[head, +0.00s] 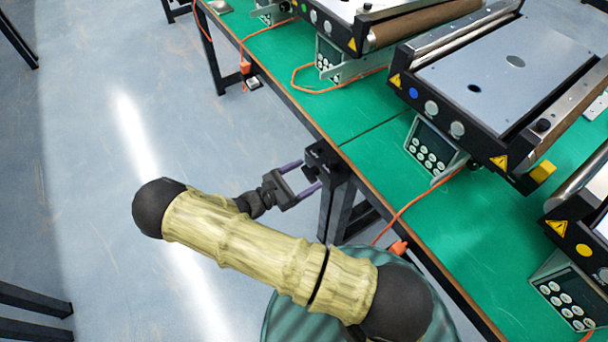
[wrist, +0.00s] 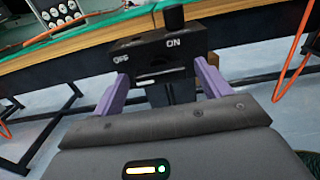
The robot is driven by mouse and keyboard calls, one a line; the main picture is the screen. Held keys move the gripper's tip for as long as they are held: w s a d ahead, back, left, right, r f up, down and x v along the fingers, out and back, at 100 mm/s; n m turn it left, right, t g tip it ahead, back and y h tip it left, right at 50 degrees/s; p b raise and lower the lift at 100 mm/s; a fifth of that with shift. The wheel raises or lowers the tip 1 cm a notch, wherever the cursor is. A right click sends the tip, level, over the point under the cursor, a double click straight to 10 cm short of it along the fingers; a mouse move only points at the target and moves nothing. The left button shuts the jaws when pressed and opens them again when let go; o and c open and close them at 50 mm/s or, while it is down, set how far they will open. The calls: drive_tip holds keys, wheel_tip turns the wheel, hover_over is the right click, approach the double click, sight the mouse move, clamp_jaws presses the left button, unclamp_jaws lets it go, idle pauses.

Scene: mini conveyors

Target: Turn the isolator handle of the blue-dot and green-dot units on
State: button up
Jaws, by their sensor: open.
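The blue-dot unit (head: 480,90) stands on the green bench, its blue dot on the front panel. A black isolator box (head: 320,154) is fixed at the bench's front edge. In the wrist view the isolator box (wrist: 150,60) carries OFF at left and ON at right. A black knob-like part (wrist: 174,18) stands up from its top, nearer ON; the handle's exact setting is unclear. My gripper (head: 311,174) is open, with purple fingers by the box. In the wrist view my gripper (wrist: 162,80) has one finger on each side of the box's lower part, apparently empty.
A yellow-dot unit (head: 583,250) is at the right, and another unit (head: 345,35) stands at the back. Orange cables (head: 415,200) run over the bench edge. A black bench leg (head: 335,205) is close to my gripper.

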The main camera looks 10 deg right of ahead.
drive_tip(key=shift+d, duration=0.2)
drive_tip(key=c, duration=1)
drive_tip(key=shift+a, duration=0.1)
drive_tip(key=shift+m, duration=0.4)
drive_tip(key=shift+m+b, duration=0.45)
drive_tip(key=shift+m, duration=8.15)
